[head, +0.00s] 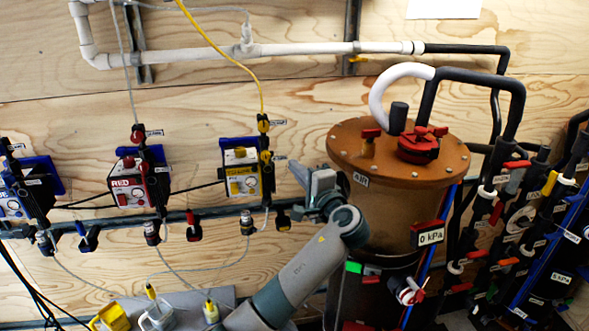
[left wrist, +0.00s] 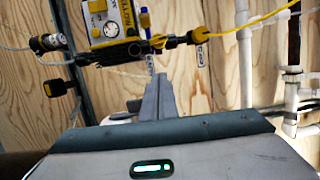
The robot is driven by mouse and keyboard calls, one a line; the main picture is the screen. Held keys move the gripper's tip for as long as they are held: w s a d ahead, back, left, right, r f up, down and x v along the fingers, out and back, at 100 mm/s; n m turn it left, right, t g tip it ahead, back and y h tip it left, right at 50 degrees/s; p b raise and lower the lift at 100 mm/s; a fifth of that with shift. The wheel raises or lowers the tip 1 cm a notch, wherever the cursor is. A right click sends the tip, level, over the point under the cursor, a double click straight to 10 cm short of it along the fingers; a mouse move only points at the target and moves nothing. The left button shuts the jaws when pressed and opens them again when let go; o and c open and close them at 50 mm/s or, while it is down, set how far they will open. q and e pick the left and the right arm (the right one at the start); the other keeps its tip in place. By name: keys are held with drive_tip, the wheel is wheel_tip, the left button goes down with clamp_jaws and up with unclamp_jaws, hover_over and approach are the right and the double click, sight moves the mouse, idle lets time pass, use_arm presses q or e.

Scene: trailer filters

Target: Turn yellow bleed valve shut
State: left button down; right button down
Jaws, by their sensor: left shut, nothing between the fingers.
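The yellow-labelled unit (head: 243,180) with a round gauge is mounted on the plywood wall; it shows at the top of the left wrist view (left wrist: 112,20). Yellow fittings (head: 266,156) sit on the black vertical line along its right side, also in the left wrist view (left wrist: 158,42). A black valve with a yellow part (head: 283,221) hangs below, seen at left in the left wrist view (left wrist: 55,88). I cannot tell which is the bleed valve. My left gripper (head: 298,171) is shut and empty, right of the unit; its fingers (left wrist: 160,80) appear apart from the fittings. My right gripper is out of view.
A brown tank (head: 400,195) with red fittings stands right of my left gripper. Red (head: 130,188) and blue (head: 30,190) units hang to the left. Several valves and pipes crowd the far right.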

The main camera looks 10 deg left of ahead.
use_arm(q)
drive_tip(key=b+v, duration=0.2)
drive_tip(key=v, duration=0.5)
drive_tip(key=shift+d+r, duration=0.1)
